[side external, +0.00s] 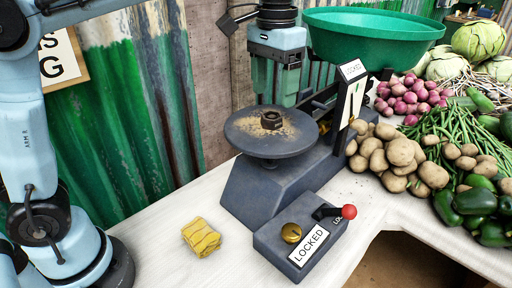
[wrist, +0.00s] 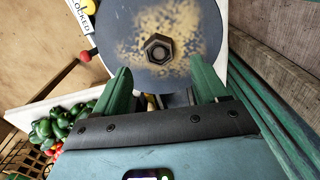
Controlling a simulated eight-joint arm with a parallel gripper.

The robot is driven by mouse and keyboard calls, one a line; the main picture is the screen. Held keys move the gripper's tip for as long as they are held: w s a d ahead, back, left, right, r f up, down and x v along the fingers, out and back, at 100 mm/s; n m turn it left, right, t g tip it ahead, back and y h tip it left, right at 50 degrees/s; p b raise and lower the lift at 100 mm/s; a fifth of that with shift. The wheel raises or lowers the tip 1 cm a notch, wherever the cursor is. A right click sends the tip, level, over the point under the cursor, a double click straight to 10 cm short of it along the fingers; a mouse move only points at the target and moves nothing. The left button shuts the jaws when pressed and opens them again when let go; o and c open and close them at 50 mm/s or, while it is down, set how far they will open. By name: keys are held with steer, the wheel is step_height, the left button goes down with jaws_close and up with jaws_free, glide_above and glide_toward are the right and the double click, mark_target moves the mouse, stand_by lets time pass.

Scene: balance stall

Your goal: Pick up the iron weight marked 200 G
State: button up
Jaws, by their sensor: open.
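A dark hexagonal iron weight (side external: 271,119) sits on the round dark plate (side external: 240,128) of the balance, on a patch of tan dust. In the wrist view the weight (wrist: 159,49) has a round recess in its top; no 200 G mark can be read. My gripper (side external: 276,97) has green fingers and hangs over the far side of the plate, behind the weight. In the wrist view my gripper (wrist: 160,78) is open and empty, its fingers apart, with the weight beyond the gap between them and not touched.
A large green pan (side external: 370,32) stands on the balance behind an upright plate. A control box (side external: 305,235) labelled LOCKED has a red-knobbed lever. Potatoes (side external: 390,155), onions and green vegetables crowd the right. A yellow wrapped block (side external: 201,238) lies on the pale counter, which has free room around it.

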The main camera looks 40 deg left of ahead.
mark_target(272, 115)
steer(key=shift+s+f, duration=0.15)
steer(key=shift+f, duration=2.35)
steer(key=shift+c, duration=0.3)
steer(key=c, duration=1.2)
